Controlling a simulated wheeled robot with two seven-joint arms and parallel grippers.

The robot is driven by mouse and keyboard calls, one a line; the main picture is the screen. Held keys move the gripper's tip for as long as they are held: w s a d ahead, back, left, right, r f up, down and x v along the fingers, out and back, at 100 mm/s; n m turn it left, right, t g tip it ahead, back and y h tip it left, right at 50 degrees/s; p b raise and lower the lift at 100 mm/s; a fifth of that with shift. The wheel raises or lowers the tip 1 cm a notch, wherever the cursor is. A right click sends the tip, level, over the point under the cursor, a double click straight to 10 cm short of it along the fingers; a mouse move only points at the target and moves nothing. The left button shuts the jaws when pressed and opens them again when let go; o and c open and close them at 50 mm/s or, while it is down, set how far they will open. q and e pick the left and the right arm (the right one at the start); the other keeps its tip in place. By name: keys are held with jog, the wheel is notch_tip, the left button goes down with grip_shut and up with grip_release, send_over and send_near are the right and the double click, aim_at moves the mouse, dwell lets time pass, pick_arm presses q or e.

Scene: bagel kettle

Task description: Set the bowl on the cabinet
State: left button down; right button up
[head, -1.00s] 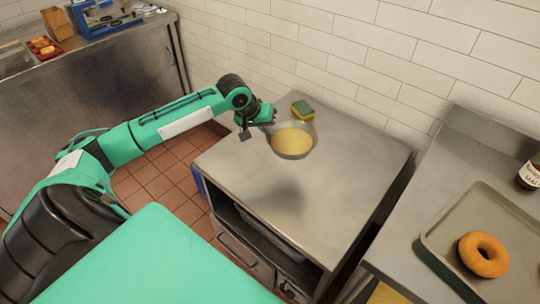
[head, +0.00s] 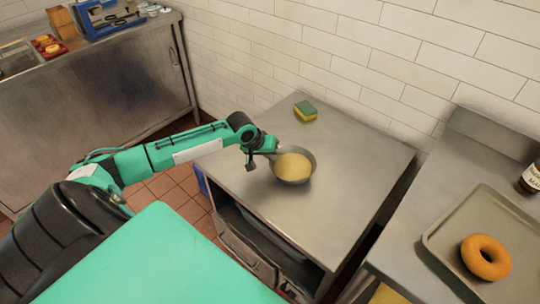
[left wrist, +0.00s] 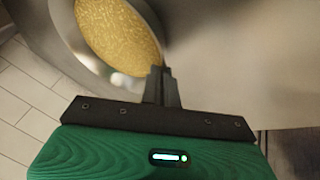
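A grey metal bowl (head: 293,181) with yellow contents (head: 294,166) is over the far left part of the steel cabinet top (head: 335,205) in the head view. My left gripper (head: 264,151) is at the bowl's left edge. In the left wrist view the fingers (left wrist: 160,86) are close together on the rim of the bowl (left wrist: 76,50), which shows at the upper left. The bowl looks roughly level. I cannot tell whether its base touches the cabinet top. My right gripper is not in view.
A green and yellow sponge (head: 305,112) lies at the back of the cabinet top. Its front and right areas are clear. A tray (head: 455,250) with a bagel (head: 486,257) and a bottle (head: 531,178) are on the right counter. Another steel counter (head: 95,95) stands at the far left.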

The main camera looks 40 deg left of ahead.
pick_arm(q)
jog(key=c, duration=1.7)
grip_release()
jog(key=v, duration=1.2)
jog(key=shift+r, duration=0.1)
